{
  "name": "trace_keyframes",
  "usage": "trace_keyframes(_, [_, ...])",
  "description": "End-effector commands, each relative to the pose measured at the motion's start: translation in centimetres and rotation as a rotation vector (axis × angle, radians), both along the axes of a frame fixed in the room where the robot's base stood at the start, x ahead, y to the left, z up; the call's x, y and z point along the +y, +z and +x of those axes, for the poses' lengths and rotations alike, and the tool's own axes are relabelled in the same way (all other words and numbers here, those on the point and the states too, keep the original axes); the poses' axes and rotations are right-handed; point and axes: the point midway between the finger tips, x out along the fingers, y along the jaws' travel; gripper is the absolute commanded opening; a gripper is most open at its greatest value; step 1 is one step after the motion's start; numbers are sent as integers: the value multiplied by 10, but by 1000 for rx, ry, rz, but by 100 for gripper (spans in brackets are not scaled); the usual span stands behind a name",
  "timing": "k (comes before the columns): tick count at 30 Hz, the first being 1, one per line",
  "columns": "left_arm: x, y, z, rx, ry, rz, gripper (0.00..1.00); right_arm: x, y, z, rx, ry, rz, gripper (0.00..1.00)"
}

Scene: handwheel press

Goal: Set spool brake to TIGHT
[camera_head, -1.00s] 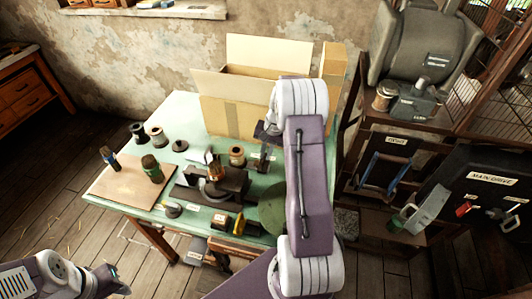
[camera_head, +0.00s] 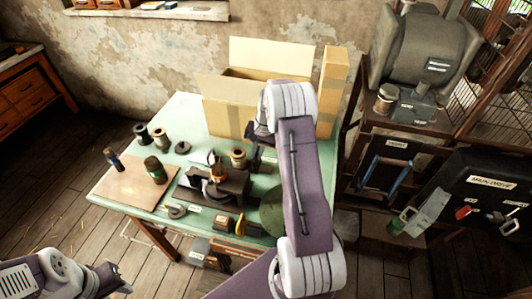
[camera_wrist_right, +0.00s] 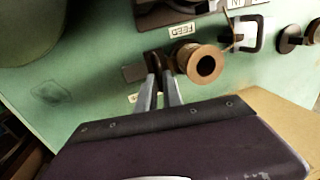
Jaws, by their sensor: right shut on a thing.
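The right wrist view shows my right gripper (camera_wrist_right: 163,92) with its two grey fingers close together, shut on a small dark lever (camera_wrist_right: 155,64) beside a brown spool (camera_wrist_right: 203,65). A dark plate (camera_wrist_right: 133,73) lies by the lever, and a small label partly shows behind the fingers; its words are not readable. In the head view the spool (camera_head: 238,157) stands on the green bench (camera_head: 182,112), and my right wrist hides most of the lever. My left gripper (camera_head: 118,283) is at the lower left, away from the bench; its jaw opening is unclear.
A label reading FEED (camera_wrist_right: 182,30) is near the spool. A dark machine (camera_head: 215,188) with a disc (camera_head: 272,210) stands at the bench front. An open cardboard box (camera_head: 228,115) is behind. Shelves stand at right.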

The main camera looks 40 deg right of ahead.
Motion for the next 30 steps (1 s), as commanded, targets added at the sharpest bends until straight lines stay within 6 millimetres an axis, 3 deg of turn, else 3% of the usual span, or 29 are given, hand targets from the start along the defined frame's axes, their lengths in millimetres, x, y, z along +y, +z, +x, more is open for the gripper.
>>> trace_keyframes(11, [0,3,0,0,0,0,36,5,1,9,-7,-2,-2,0])
trace_keyframes(12, [0,3,0,0,0,0,36,5,1,9,-7,-2,-2,22])
trace_keyframes(14, [0,3,0,0,0,0,36,5,1,8,-7,-2,-2,33])
trace_keyframes(24, [0,2,0,0,0,0,36,5,4,7,-5,-1,-2,33])
trace_keyframes(30, [0,-3,0,0,0,0,36,0,44,2,-9,-1,-5,33])
